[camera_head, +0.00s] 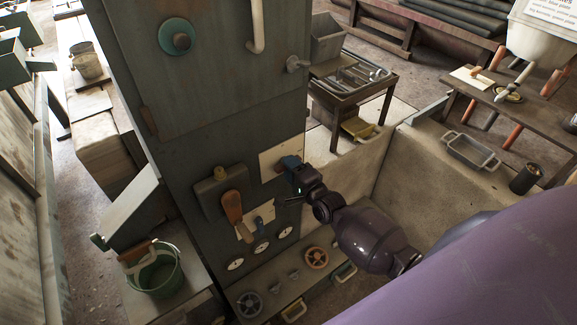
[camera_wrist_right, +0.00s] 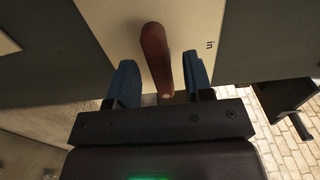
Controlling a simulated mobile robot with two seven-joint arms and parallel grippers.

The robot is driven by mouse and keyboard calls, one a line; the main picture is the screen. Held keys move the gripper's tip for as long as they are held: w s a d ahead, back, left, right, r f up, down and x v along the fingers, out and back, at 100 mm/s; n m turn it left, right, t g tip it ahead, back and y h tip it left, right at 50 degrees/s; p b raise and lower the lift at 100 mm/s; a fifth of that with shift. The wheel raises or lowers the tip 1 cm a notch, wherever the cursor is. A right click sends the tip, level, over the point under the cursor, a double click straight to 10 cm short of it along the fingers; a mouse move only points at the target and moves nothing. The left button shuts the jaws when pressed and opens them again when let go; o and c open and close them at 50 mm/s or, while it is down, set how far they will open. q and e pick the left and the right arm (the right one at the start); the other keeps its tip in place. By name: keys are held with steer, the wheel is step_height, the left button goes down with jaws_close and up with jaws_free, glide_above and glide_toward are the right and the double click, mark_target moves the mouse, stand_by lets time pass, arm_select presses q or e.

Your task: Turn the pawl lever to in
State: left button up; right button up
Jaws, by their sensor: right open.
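The pawl lever (camera_wrist_right: 154,50) is a red-brown handle on a cream plate (camera_wrist_right: 200,22) marked "in" to the right of the lever. In the right wrist view it lies between the two blue fingers of my right gripper (camera_wrist_right: 160,80), which is open around it. A gap shows on both sides, wider on the right near the fingertips. In the head view my right gripper (camera_head: 290,165) is at the cream plate (camera_head: 270,157) on the dark cabinet and hides most of the lever. My left gripper is not in view.
Left of the plate, the dark cabinet (camera_head: 185,130) carries another brown-handled lever (camera_head: 232,206) and several round gauges. Handwheels (camera_head: 316,257) sit below. A green bucket (camera_head: 154,270) stands at the lower left. A low beige wall (camera_head: 350,165) runs behind my right arm.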

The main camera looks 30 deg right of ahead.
steer(key=shift+w+a, duration=0.15)
steer(key=shift+w, duration=0.45)
steer(key=shift+c, duration=0.5)
steer(key=c, duration=0.7)
jaws_close()
